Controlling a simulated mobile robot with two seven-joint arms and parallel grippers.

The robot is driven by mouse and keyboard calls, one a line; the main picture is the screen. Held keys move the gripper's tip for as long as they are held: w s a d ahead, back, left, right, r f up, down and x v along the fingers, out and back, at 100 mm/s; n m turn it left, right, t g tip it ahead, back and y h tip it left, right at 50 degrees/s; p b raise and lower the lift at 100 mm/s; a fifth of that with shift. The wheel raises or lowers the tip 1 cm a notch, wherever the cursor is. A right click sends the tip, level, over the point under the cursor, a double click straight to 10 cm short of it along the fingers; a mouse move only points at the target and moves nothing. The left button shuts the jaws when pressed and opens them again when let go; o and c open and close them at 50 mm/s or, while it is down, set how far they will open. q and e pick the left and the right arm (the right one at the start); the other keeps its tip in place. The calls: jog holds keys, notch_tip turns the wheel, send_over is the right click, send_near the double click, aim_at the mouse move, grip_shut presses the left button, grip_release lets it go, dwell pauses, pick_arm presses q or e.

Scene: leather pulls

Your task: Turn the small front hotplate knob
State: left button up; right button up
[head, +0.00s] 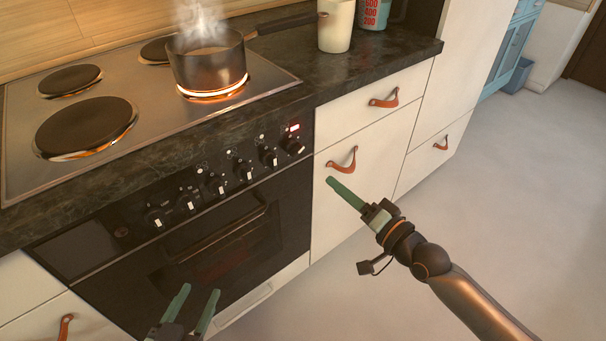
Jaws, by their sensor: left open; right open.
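A row of several black knobs with pale pointer marks runs along the oven's front panel (130,228). The knob at the right end (291,145) sits below a lit red indicator. Labels are too small to read, so I cannot tell which knob is the small front hotplate's. The front right hotplate (213,97) glows orange under a steaming pot (208,68). My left gripper (200,289) is open and empty, low in front of the oven door, below the knobs. My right gripper (332,181) is open, seen nearly edge-on, right of the knobs near a leather pull.
The dark countertop edge (160,158) overhangs the knob panel. The oven handle (222,232) lies below the knobs. Leather pulls (342,160) stick out from the white drawers. A cream container (336,25) stands on the counter by the pot's handle.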

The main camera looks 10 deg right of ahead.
jog(key=b, duration=0.1)
send_near(299, 153)
jog(key=x, duration=0.4)
pick_arm(q)
notch_tip(299, 153, up, 14)
jog(key=w+m+t+h+b, duration=0.1)
jog(key=m+t+h, duration=0.1)
jog(key=t, duration=0.4)
jog(key=shift+w+d+r+m+h, duration=0.2)
jog(key=shift+d+r+m+h, duration=0.05)
jog(key=shift+d+m+h, duration=0.15)
pick_arm(e)
jog(key=x, duration=0.4)
jog(key=shift+w+a+r, duration=0.1)
jog(key=shift+w+a, duration=0.05)
jog(key=shift+a, duration=0.05)
jog(key=shift+c, duration=0.3)
grip_shut()
